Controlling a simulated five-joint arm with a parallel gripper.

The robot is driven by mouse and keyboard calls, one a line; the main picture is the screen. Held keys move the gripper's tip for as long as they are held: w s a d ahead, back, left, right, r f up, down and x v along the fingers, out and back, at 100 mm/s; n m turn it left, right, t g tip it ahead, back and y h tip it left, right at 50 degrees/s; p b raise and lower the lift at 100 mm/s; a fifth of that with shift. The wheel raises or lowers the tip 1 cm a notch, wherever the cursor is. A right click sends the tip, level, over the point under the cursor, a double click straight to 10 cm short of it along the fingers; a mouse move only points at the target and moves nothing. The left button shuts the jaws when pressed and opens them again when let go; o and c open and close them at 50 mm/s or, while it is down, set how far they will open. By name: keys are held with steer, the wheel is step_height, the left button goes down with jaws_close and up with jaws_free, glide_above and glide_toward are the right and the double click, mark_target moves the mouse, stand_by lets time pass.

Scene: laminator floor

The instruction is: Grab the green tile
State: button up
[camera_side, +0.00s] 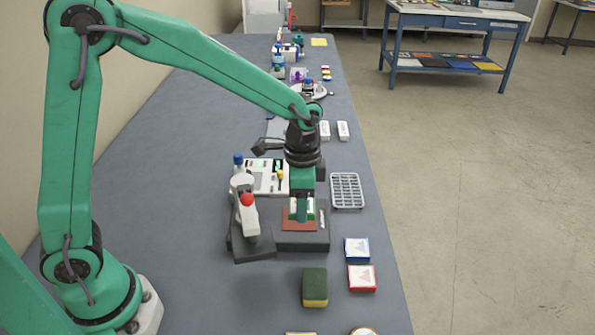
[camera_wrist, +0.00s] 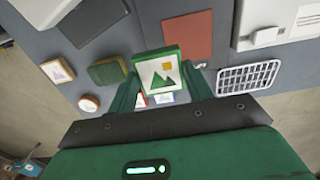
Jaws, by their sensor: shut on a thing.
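The green tile (camera_wrist: 158,72) has a green rim and a white face with green peaks and an orange square. In the wrist view my gripper (camera_wrist: 162,92) is shut on it, with a finger at each side. In the side view my gripper (camera_side: 302,215) points down over the reddish-brown pad (camera_side: 290,225) on the dark base, and the green tile (camera_side: 292,209) shows partly behind the fingers. The pad (camera_wrist: 187,38) shows beyond the tile in the wrist view. I cannot tell whether the tile touches the pad.
A press with a red-knobbed lever (camera_side: 246,200) stands just left of my gripper. A grey rack (camera_side: 347,191) lies to the right. A blue tile (camera_side: 357,250), a red tile (camera_side: 362,279) and a green-yellow sponge (camera_side: 314,287) lie nearer the camera. The bench edge is at right.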

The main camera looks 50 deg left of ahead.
steer(key=s+d+r, duration=0.4)
steer(key=d, duration=0.1)
stand_by(0.8)
